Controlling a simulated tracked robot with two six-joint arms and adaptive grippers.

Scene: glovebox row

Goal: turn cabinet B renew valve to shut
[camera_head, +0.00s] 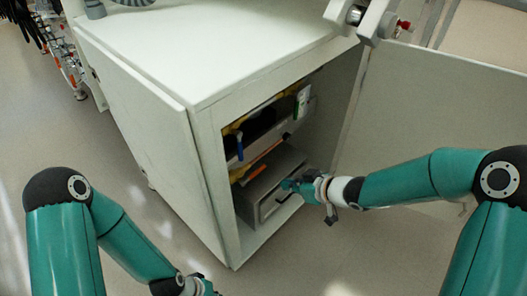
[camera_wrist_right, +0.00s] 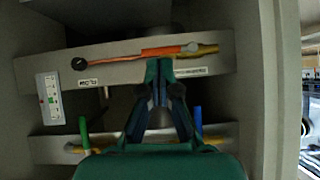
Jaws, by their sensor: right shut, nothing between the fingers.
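In the head view the white cabinet (camera_head: 160,120) stands open, with yellow piping and coloured valve levers inside. An orange lever (camera_head: 268,147) sits on the lower unit. In the wrist view the orange lever (camera_wrist_right: 165,53) lies lengthwise along a grey panel. I cannot read which lever is the renew valve. My right gripper (camera_head: 289,185) is at the cabinet opening, in front of the lower unit; its shut, empty fingertips (camera_wrist_right: 160,66) appear just below the orange lever, contact unclear. My left gripper (camera_head: 204,287) is partly cut off at the bottom edge, away from the cabinet.
A blue lever (camera_head: 239,147) hangs on the upper pipe; a green lever (camera_wrist_right: 84,132) and the blue lever (camera_wrist_right: 198,120) flank my gripper in the wrist view. The cabinet's open door (camera_head: 430,110) stands at the right.

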